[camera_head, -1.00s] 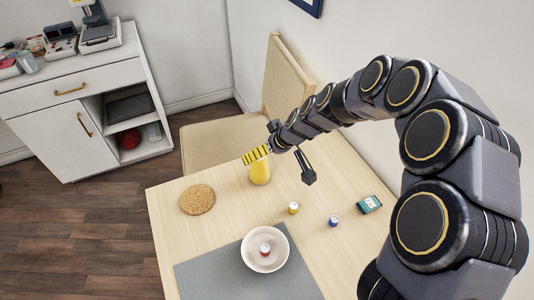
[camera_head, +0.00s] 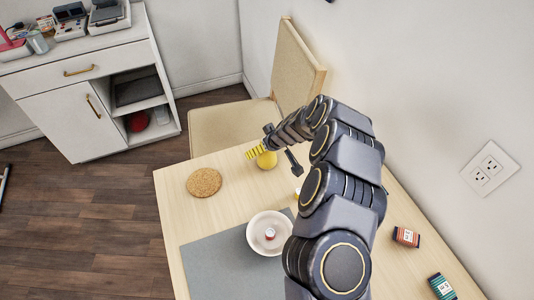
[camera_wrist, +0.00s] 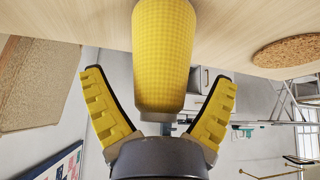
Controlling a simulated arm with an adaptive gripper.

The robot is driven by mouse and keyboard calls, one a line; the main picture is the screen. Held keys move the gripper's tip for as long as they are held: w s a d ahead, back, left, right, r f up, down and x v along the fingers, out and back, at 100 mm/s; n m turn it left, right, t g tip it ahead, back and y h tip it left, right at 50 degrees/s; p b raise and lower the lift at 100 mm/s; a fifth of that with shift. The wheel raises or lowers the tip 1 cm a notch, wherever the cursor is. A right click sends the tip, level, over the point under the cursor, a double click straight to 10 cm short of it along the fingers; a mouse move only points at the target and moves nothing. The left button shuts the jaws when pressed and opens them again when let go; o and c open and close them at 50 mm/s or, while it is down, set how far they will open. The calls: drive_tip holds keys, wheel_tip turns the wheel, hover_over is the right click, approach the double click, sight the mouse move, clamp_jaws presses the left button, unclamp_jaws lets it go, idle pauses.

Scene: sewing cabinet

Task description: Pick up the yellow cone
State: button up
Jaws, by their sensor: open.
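The yellow cone (camera_head: 267,161) stands at the far end of the light wood table. My arm partly covers it in the head view. In the wrist view the yellow cone (camera_wrist: 164,50) is large and close, lying between my two fingers with a visible gap on each side. My gripper (camera_head: 276,159) is open, with yellow ribbed pads. In the wrist view my gripper (camera_wrist: 162,82) has one finger at each side of the cone, and neither appears to touch it.
A round cork mat (camera_head: 204,182) lies left of the cone. A white bowl (camera_head: 269,233) holding a small spool sits partly on a grey mat (camera_head: 222,272). A chair (camera_head: 230,123) stands behind the table. Two small boxes, red (camera_head: 406,237) and green (camera_head: 440,286), lie at right.

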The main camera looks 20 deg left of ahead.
drive_tip(key=shift+w+a+f, duration=0.15)
drive_tip(key=shift+f, duration=0.3)
drive_tip(key=shift+c, duration=0.2)
drive_tip(key=c, duration=1.2)
drive_tip(key=shift+r, duration=0.2)
